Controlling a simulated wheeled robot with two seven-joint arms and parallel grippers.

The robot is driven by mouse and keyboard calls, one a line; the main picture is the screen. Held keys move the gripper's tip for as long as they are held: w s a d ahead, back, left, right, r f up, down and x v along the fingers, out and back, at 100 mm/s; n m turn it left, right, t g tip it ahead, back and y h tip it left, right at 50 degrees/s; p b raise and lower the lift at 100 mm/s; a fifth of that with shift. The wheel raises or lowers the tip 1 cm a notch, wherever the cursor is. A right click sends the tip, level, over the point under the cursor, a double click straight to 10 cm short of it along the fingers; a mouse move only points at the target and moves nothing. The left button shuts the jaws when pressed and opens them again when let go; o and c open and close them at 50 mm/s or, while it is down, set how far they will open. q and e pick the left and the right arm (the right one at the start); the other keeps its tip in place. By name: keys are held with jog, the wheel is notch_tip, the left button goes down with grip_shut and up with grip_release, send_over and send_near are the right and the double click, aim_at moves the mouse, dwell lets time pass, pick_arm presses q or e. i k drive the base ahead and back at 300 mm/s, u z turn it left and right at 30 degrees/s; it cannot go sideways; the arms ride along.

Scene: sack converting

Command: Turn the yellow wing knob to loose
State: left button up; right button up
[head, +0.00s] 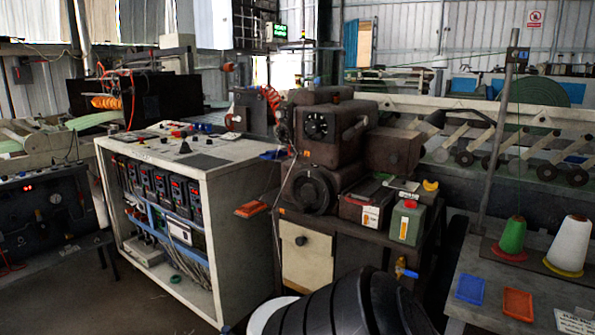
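A small yellow curved piece (430,185), which looks like the wing knob, sits at the top right of the dark machine (330,140), by a grey box (403,190). It is too small to tell its setting or any markings. Neither gripper is in view. Nothing is seen touching the yellow curved piece.
A green container (407,222) with a red cap and a dark box (366,203) stand before the knob. A white control cabinet (205,160) is left. The right table (545,288) holds thread cones and blue and orange trays. A black ribbed shape fills the bottom middle.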

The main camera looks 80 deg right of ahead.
aim_at(429, 187)
jog(key=u, duration=0.1)
jog(key=k, duration=1.45)
jog(key=z, duration=1.8)
